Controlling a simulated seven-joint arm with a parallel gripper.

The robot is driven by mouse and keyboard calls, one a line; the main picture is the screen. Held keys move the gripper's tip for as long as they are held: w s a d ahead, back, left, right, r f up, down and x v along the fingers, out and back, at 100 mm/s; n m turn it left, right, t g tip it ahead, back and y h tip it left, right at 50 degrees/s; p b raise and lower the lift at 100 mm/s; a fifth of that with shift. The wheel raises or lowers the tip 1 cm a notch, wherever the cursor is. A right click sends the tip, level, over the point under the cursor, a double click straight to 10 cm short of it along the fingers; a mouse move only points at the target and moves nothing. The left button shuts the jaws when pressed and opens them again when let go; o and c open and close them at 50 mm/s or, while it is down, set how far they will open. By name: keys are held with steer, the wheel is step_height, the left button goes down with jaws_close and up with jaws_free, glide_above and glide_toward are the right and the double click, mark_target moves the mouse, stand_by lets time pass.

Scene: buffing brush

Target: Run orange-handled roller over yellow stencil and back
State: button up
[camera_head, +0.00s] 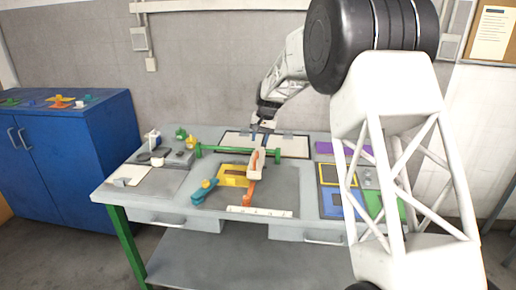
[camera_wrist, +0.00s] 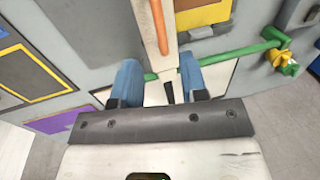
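The yellow stencil (camera_head: 231,181) lies flat on the grey worktop; part of it also shows in the wrist view (camera_wrist: 205,31). A pale, long-bodied tool with an orange bar along it, apparently the orange-handled roller (camera_head: 254,167), is at the stencil's right edge. In the wrist view its pale body (camera_wrist: 142,22) runs up from between my fingertips. My gripper (camera_head: 257,138) points down at its far end. The two blue fingers stand apart, one on each side of that end (camera_wrist: 160,66). I cannot tell whether they touch it.
A green bar (camera_head: 222,150) crosses behind the stencil. A teal piece (camera_head: 206,193) lies to its left and a white ruler-like strip (camera_head: 260,212) in front. An orange rod (camera_head: 249,194) extends toward that strip. Blue and yellow framed panels (camera_head: 330,206) lie at the right.

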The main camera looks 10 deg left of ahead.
mark_target(256, 156)
steer(key=shift+w+f, duration=0.1)
stand_by(0.4)
steer(key=shift+a+f, duration=0.25)
steer(key=shift+f, duration=1)
steer(key=shift+a+f, duration=0.25)
steer(key=shift+f, duration=0.95)
steer(key=shift+a+f, duration=0.25)
steer(key=shift+f, duration=1)
jaws_close()
